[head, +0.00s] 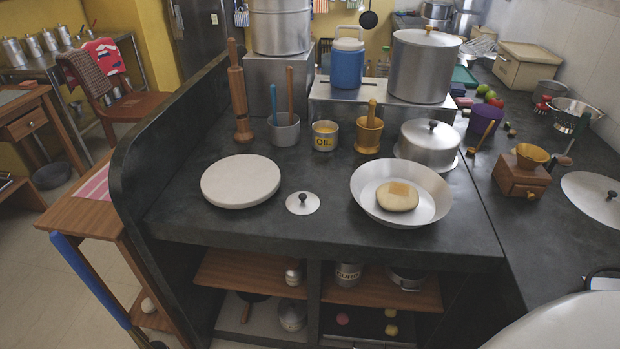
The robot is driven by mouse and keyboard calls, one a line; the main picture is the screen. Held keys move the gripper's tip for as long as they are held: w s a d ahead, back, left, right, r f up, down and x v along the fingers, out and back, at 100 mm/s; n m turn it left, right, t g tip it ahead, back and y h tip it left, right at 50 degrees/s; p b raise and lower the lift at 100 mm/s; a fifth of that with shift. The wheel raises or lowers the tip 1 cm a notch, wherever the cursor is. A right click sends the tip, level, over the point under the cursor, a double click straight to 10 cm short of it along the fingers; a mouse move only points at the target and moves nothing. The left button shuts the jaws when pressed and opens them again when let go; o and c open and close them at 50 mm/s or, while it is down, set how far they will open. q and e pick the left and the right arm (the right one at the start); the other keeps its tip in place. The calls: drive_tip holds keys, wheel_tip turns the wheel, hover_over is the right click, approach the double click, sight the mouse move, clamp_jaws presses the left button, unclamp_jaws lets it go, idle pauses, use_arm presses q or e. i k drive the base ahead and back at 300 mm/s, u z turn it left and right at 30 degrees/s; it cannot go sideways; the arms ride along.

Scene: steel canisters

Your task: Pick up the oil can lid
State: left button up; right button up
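The oil can (325,143), a small silver can with a yellow label reading OIL, stands upright and open on the dark counter, with yellowish contents showing at its top. A small round silver lid (294,207) with a dark knob lies flat, knob up, on the counter in front of the can. It lies between a pale round board and a wide metal pan, touching neither. Neither of my grippers is in the head view.
The pale round board (240,181) is left of the lid. The wide pan (429,203), holding flat bread (397,196), is to its right. A grey cup (284,131) with utensils and a brass mortar (369,135) flank the can. The counter (330,236) before the lid is clear.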

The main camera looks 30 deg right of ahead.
sight(300, 203)
drive_tip(key=u, duration=1.2)
drive_tip(key=i, duration=1.1)
drive_tip(key=z, duration=2.6)
